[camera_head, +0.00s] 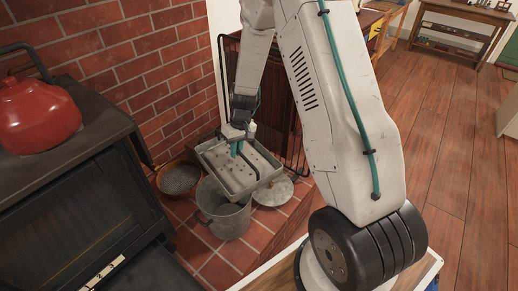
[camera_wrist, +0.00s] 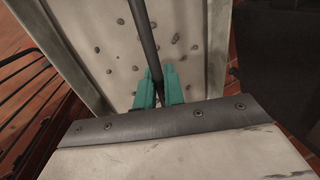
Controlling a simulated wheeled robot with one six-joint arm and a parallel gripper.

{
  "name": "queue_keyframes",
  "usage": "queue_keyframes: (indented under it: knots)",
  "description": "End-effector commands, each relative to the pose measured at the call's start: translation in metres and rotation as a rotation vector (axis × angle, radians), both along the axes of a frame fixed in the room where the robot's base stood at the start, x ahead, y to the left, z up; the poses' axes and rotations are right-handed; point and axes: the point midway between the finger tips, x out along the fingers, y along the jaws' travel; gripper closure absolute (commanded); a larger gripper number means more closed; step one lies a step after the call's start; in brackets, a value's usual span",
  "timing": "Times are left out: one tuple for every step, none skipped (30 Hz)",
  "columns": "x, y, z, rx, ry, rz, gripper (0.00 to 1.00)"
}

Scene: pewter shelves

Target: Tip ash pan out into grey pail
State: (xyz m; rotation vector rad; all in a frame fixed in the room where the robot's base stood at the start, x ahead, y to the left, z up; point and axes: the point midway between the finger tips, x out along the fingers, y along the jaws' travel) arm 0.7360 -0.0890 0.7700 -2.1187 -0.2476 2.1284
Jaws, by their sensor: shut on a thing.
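The ash pan (camera_head: 232,187) is a shallow grey metal tray with pale ash and dark lumps in it. My gripper (camera_head: 237,148) is shut on the pan's dark rod handle, and holds the pan up in the air. In the wrist view the teal fingers of my gripper (camera_wrist: 159,88) close around the handle (camera_wrist: 145,40), with the ash pan (camera_wrist: 72,35) beyond it. The grey pail (camera_head: 228,222) stands on the brick hearth below the pan. The pan hides part of the pail's mouth. The pan looks near level, with lumps still lying in it.
A round lid (camera_head: 273,192) lies right of the pail. A round mesh-bottomed basket (camera_head: 180,180) sits to its left. A black stove (camera_head: 75,205) with a red kettle (camera_head: 38,115) stands at left. A dark fire screen (camera_head: 285,100) stands behind. Wooden floor is open at right.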

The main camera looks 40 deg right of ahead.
Motion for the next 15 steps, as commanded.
queue_keyframes:
  knots:
    - [-0.005,-0.008,-0.009,0.005,0.003,0.006,1.00]
    - [-0.007,-0.011,-0.013,0.008,0.004,0.011,1.00]
    - [-0.009,-0.015,-0.018,0.009,0.004,0.017,1.00]
    - [-0.010,-0.017,-0.020,0.009,0.003,0.023,1.00]
    - [-0.011,-0.018,-0.022,0.006,0.002,0.026,1.00]
    - [-0.012,-0.019,-0.023,0.000,0.001,0.029,1.00]
    - [-0.012,-0.019,-0.024,-0.006,0.002,0.031,1.00]
    - [-0.012,-0.018,-0.024,-0.015,0.002,0.032,1.00]
    - [-0.013,-0.018,-0.025,-0.030,0.003,0.032,1.00]
    - [-0.013,-0.018,-0.025,-0.044,0.002,0.031,1.00]
    - [-0.013,-0.017,-0.026,-0.059,0.001,0.032,1.00]
    - [-0.012,-0.015,-0.026,-0.081,-0.002,0.033,1.00]
    - [-0.012,-0.014,-0.027,-0.099,-0.005,0.033,1.00]
    - [-0.012,-0.013,-0.028,-0.116,-0.006,0.032,1.00]
    - [-0.013,-0.012,-0.029,-0.136,-0.003,0.033,1.00]
